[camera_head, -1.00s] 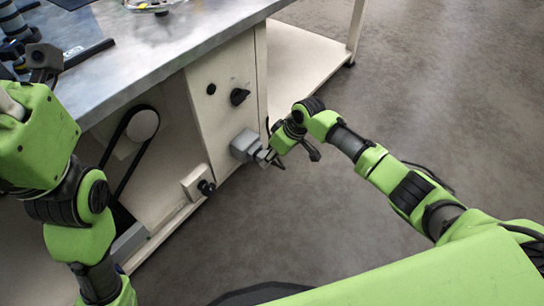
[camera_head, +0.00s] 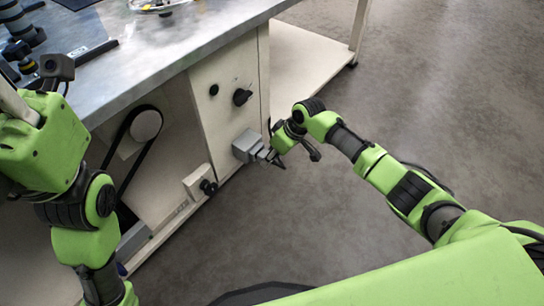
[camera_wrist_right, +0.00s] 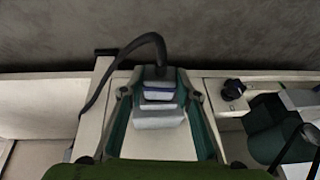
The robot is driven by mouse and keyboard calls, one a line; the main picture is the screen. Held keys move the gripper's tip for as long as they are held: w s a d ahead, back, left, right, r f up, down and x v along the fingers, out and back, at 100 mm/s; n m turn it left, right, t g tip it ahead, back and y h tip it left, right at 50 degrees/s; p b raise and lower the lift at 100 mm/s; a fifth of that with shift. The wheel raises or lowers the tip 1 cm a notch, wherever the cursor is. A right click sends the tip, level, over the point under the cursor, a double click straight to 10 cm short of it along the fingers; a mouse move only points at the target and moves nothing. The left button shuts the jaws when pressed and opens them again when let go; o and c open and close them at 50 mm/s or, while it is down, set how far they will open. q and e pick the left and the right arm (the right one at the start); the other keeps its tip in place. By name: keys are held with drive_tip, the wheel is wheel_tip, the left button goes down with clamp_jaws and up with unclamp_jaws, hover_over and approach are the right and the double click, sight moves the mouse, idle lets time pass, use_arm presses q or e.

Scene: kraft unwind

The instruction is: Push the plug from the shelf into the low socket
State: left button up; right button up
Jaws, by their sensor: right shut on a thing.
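My right gripper (camera_head: 270,159) is at a grey box (camera_head: 246,145) on the low front of the pale cabinet, apparently the low socket. In the right wrist view, my right gripper (camera_wrist_right: 160,108) has its two fingers on either side of a light grey plug (camera_wrist_right: 158,95) with a blue band, and it is shut on it. A black cable (camera_wrist_right: 150,42) leaves the plug and bends left. The plug's contact face is hidden, so I cannot tell how deep it sits. My left arm is at the left; its fingers do not show.
A black knob (camera_head: 242,97) is on the panel above the grey box. A white box with a black knob (camera_head: 208,187) is lower left. A belt and pulley (camera_head: 146,125) are further left. The metal worktop (camera_head: 165,55) overhangs the cabinet. Open floor (camera_head: 430,90) lies right.

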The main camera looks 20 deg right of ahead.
drive_tip(key=o, duration=1.3)
drive_tip(key=shift+c, duration=0.2)
